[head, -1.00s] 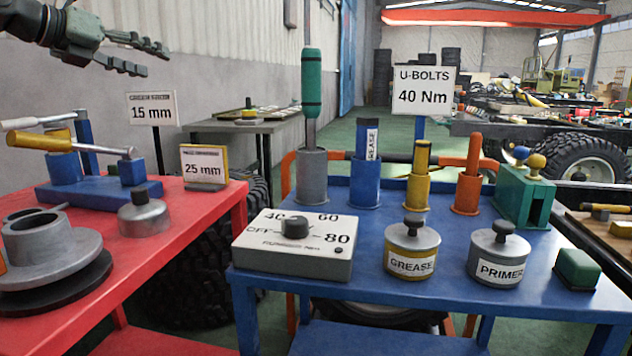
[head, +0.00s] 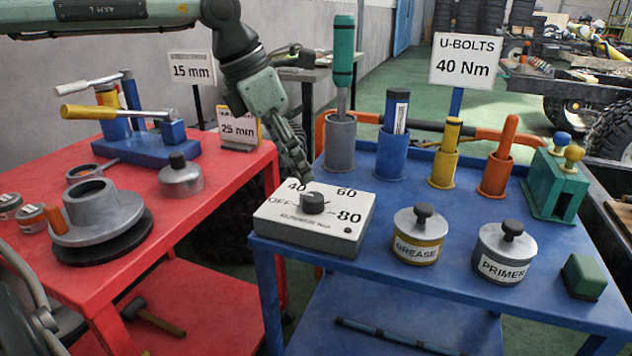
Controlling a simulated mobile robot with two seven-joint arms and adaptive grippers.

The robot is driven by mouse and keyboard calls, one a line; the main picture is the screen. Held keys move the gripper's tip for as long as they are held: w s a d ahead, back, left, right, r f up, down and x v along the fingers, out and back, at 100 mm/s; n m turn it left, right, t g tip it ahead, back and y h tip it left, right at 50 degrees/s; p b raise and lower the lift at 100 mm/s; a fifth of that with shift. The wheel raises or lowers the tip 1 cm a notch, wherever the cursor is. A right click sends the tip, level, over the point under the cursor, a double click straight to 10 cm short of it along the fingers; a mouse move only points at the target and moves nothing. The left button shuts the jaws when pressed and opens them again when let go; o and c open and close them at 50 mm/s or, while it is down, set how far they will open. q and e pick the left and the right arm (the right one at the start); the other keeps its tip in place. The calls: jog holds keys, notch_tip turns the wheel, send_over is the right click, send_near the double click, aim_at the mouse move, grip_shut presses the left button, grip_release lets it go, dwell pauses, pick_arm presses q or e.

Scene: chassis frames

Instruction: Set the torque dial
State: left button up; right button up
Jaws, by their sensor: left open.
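I cannot tell which mark the knob points to. A sign (head: 465,60) behind the table reads "U-BOLTS 40 Nm". My left gripper (head: 300,178) is open and empty. It points down just above the back edge of the box, near the 40 mark, seemingly apart from the knob. My right gripper is not in view.
The blue table (head: 480,285) also holds a grease tin (head: 418,240), a primer tin (head: 503,258), a green block (head: 583,277) and several tools standing in cups. The red table (head: 235,180) at left carries a hub (head: 100,215) and a yellow-handled tool (head: 90,112).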

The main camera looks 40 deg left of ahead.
aim_at(312, 196)
pick_arm(q)
jog(key=x, duration=0.7)
jog(key=shift+f, duration=0.35)
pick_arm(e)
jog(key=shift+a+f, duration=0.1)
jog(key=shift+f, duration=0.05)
pick_arm(q)
jog(key=shift+c, duration=0.6)
jog(key=c, duration=1)
jog(key=shift+c, duration=0.2)
